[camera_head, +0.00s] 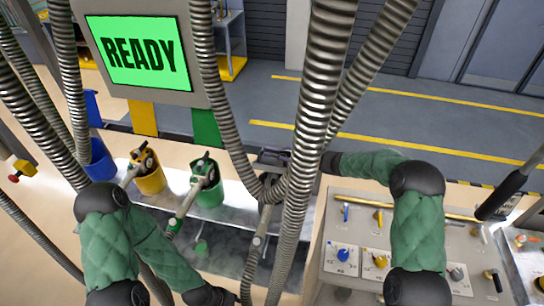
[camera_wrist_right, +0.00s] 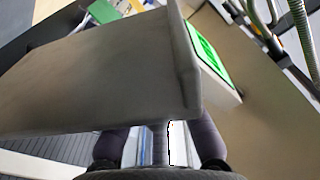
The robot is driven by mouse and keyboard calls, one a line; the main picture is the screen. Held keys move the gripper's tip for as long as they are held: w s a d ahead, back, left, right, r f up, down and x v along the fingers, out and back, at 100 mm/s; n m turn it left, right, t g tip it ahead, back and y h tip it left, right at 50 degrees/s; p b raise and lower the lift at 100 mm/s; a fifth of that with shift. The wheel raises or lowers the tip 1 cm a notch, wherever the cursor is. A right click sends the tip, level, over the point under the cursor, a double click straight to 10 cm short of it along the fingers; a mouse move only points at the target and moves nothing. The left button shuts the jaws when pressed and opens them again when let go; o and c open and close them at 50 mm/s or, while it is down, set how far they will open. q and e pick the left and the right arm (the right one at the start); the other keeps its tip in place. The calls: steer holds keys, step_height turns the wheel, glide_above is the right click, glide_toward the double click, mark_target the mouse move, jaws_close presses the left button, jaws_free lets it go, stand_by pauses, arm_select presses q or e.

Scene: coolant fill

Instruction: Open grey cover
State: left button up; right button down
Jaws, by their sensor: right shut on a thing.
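A large flat grey cover (camera_wrist_right: 95,75) fills much of the right wrist view, just beyond my right gripper (camera_wrist_right: 158,145). The gripper's two dark fingers are shut on a narrow grey bar (camera_wrist_right: 159,142), which looks like the cover's handle. In the head view my right arm reaches left to behind the thick hoses, and they hide most of the gripper and the cover there. My left arm is folded at the lower left of the head view, and its gripper is not visible.
Corrugated hoses (camera_head: 318,90) hang across the middle. Blue (camera_head: 101,162), yellow (camera_head: 151,182) and green (camera_head: 209,193) holders stand at left, the latter two with nozzles. A panel of knobs (camera_head: 340,285) lies at right. A screen (camera_head: 138,53) reads READY.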

steer(key=shift+w, duration=0.1)
stand_by(0.3)
steer(key=c, duration=1.3)
jaws_free()
steer(key=shift+d, duration=0.15)
steer(key=v, duration=1.2)
steer(key=shift+r, duration=0.1)
